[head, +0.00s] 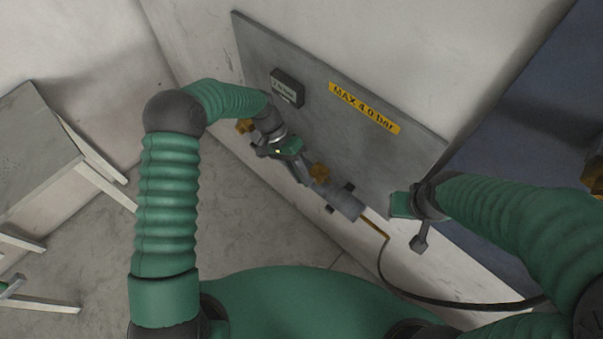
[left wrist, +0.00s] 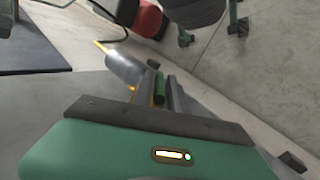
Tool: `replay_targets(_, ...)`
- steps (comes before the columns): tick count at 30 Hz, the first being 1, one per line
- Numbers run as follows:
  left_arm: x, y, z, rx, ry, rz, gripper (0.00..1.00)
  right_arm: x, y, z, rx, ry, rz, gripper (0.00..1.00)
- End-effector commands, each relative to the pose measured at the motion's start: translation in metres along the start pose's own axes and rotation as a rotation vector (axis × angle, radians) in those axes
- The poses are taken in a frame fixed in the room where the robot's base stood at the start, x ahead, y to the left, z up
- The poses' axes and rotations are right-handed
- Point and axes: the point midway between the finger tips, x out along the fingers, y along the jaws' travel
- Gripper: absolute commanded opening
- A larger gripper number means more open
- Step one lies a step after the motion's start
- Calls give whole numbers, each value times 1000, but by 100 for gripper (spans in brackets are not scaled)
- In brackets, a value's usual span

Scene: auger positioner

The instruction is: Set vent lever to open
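My left gripper (head: 299,171) is in front of the grey wall panel (head: 410,165), at a pipe with brass-coloured fittings (head: 320,173) and a grey cylinder (head: 345,203). In the left wrist view, the fingers (left wrist: 160,90) stand close together on either side of a narrow green piece (left wrist: 159,88), which looks like the vent lever handle. They appear shut on it. The lever's pivot and its marked positions are hidden. In the left wrist view, the grey cylinder (left wrist: 125,68) lies just beyond the fingers. My right gripper (head: 420,240) hangs away from the pipe, near the panel's lower right corner; its finger gap is unclear.
A yellow "MAX 4.0 bar" label (head: 364,108) and a small dark box (head: 287,88) are on the panel. A black hose (head: 450,302) runs along the lower right. A grey table (head: 35,150) stands at left. Concrete floor (head: 90,225) is open between.

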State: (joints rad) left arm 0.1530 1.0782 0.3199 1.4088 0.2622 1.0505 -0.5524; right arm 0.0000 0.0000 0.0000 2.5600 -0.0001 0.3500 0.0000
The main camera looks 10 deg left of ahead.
Motion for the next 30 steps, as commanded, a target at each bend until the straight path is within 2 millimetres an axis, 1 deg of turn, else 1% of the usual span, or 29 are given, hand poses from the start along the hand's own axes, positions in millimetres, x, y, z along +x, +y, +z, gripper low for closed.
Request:
replay_targets(1,0,0,0,0,1,0,27,0,0,0,0,0,0,34)
replay_targets(3,0,0,0,0,1,0,34,0,0,0,0,0,0,34)
replay_targets(11,-1,1,-1,1,3,0,34,0,0,0,0,0,0,34)
replay_targets(14,-6,0,-2,1,5,0,34,1,0,0,0,0,0,34)
replay_targets(17,-23,-1,-3,2,9,-2,34,5,0,1,0,0,0,34)
replay_targets(20,-49,-2,-3,2,10,-3,34,9,0,2,0,0,0,34)
replay_targets(27,-120,-2,-2,1,8,-2,34,16,0,4,0,0,0,34)
replay_targets(30,-144,-2,-2,1,6,-1,34,18,0,4,0,0,0,34)
